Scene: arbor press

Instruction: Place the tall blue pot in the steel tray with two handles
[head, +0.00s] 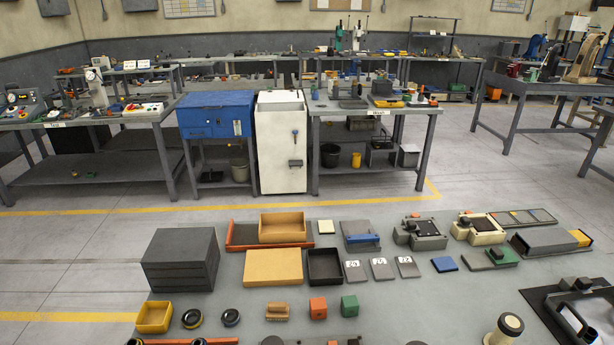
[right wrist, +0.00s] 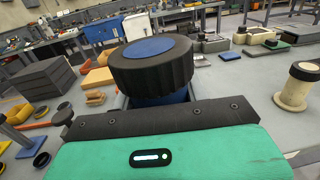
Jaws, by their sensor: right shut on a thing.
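The blue pot (right wrist: 152,49) has a blue body, a wide black ribbed rim and a blue disc on top. It stands upright in front of my right gripper (right wrist: 158,105) in the right wrist view. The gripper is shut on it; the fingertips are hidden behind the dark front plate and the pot. My left gripper is out of view. A grey metal piece (head: 584,315) with a pale loop lies on a black mat at the head view's lower right. I cannot tell whether it is the steel tray with two handles.
A cream spool with a black top (head: 505,328) stands right of the pot; it also shows in the right wrist view (right wrist: 297,88). A dark block stack (head: 180,261), a yellow bin (head: 154,317) and grey numbered plates (head: 382,268) occupy the table. Bare surface (head: 420,300) lies at the centre right.

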